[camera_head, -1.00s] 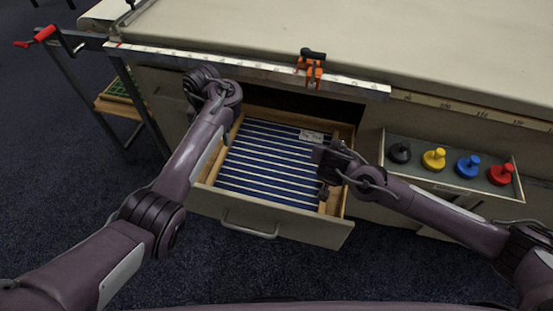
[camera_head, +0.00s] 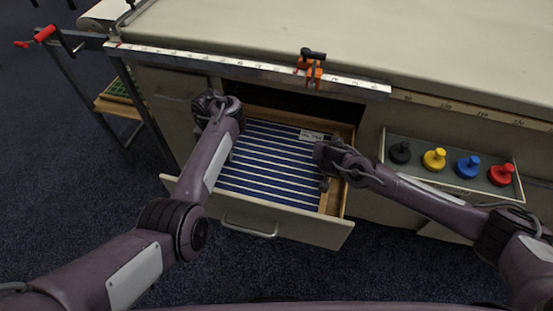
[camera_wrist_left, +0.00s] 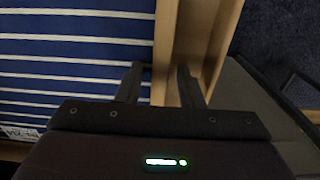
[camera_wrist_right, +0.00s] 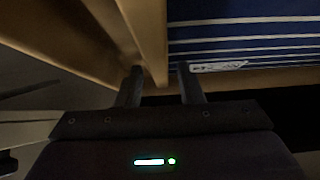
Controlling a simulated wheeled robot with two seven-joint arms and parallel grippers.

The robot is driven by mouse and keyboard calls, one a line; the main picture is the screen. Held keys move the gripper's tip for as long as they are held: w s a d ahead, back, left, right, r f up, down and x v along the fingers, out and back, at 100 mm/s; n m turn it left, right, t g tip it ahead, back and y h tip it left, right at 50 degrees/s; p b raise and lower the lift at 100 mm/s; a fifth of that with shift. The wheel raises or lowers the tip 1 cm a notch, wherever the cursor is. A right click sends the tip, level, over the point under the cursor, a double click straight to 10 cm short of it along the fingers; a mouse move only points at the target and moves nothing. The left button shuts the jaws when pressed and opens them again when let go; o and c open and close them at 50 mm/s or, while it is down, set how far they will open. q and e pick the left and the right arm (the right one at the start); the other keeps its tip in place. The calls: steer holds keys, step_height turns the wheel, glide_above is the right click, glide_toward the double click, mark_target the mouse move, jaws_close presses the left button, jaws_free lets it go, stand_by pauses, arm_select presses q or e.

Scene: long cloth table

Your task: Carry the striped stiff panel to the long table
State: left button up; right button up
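The striped stiff panel (camera_head: 268,165), dark blue with white stripes and a small white label, lies flat in a pulled-out wooden drawer. It also shows in the left wrist view (camera_wrist_left: 75,50) and the right wrist view (camera_wrist_right: 245,35). The long table (camera_head: 430,45) has a pale cloth top above the drawer. My left gripper (camera_wrist_left: 160,85) is open over the panel's left edge, with the panel edge and drawer wood seen between its fingers. My right gripper (camera_wrist_right: 160,85) is open over the opposite edge, one finger over the panel side. Contact with the panel cannot be told.
The drawer front (camera_head: 250,218) has a handle. A metal ruler rail (camera_head: 200,59) with an orange clamp (camera_head: 311,70) runs along the table edge above the drawer. A tray (camera_head: 450,184) at right holds black, yellow, blue and red knobbed pieces. The tabletop beyond is clear.

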arm_select(q)
jaws_close()
arm_select(e)
jaws_close()
arm_select(q)
steer(key=shift+r, duration=0.1)
arm_select(e)
steer(key=shift+r, duration=0.1)
